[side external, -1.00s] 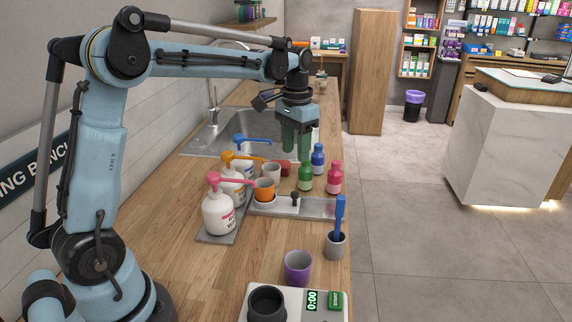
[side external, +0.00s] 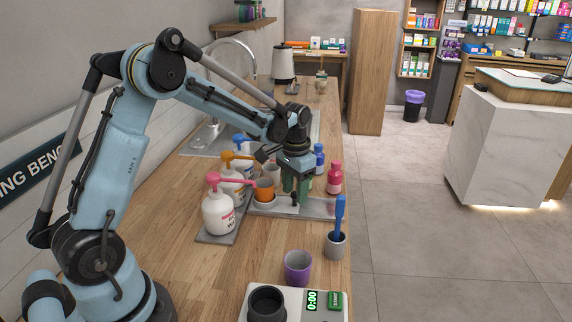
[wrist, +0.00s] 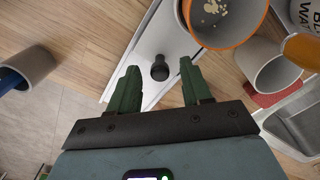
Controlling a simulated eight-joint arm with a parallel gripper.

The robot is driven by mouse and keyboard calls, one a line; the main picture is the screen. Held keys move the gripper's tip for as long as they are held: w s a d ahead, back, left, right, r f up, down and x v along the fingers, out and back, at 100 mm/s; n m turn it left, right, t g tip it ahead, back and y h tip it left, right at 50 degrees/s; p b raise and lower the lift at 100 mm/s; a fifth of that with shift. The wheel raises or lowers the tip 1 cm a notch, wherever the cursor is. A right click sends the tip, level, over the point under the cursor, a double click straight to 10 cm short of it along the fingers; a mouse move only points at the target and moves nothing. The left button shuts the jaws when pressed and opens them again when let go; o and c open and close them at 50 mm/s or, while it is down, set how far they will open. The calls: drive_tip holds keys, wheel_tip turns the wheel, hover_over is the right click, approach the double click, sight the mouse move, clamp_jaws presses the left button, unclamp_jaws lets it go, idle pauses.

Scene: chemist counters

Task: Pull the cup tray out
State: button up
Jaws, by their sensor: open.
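The cup tray (side external: 319,209) is a pale grey sliding piece on the counter with a small black knob (wrist: 159,70). An orange cup (side external: 264,190) stands at the tray's left part; it also shows in the wrist view (wrist: 241,35). My gripper (side external: 295,192) points down over the tray by the knob. In the wrist view my gripper (wrist: 161,84) has its green fingers apart, one on each side of the knob. Nothing shows between them but the knob. Whether the fingers touch it cannot be told.
Several pump bottles (side external: 217,214) stand left of the tray. A purple cup (side external: 297,267) and a grey cup with a blue tool (side external: 336,244) stand in front. Bare counter (side external: 190,258) lies at left.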

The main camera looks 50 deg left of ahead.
drive_tip(key=shift+c, duration=0.4)
clamp_jaws()
drive_tip(key=w+d, duration=0.8)
drive_tip(key=shift+w+d, duration=0.25)
drive_tip(key=shift+w, duration=0.05)
drive_tip(key=shift+o, duration=0.4)
unclamp_jaws()
wheel_tip(320, 180, up, 12)
